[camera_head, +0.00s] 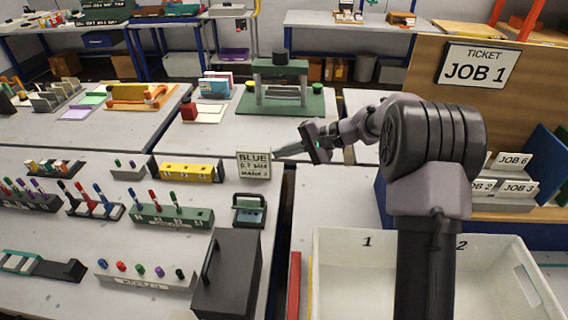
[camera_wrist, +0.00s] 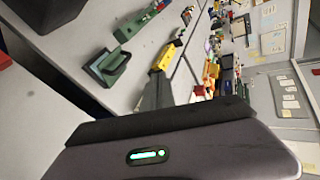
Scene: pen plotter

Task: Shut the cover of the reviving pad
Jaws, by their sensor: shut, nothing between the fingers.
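The small green unit with a dark frame and a pale teal face, which looks like the reviving pad (camera_head: 249,212), sits on the bench right of the long green pen rack. It also shows in the wrist view (camera_wrist: 108,68), at upper left. A dark, frame-like part, perhaps its cover, shows at its rear edge; its exact angle is hard to tell. My gripper (camera_head: 279,153) is shut and empty, above and behind the pad to its right, with its fingers pointing left near the BLUE sign. In the wrist view the grey fingers (camera_wrist: 155,92) are apart from the pad.
The BLUE sign (camera_head: 254,165) stands just behind the pad. A black box with a handle (camera_head: 228,275) stands in front. A yellow block (camera_head: 190,171) and a green pen rack (camera_head: 172,215) are to the left. A white bin (camera_head: 335,245) is at right.

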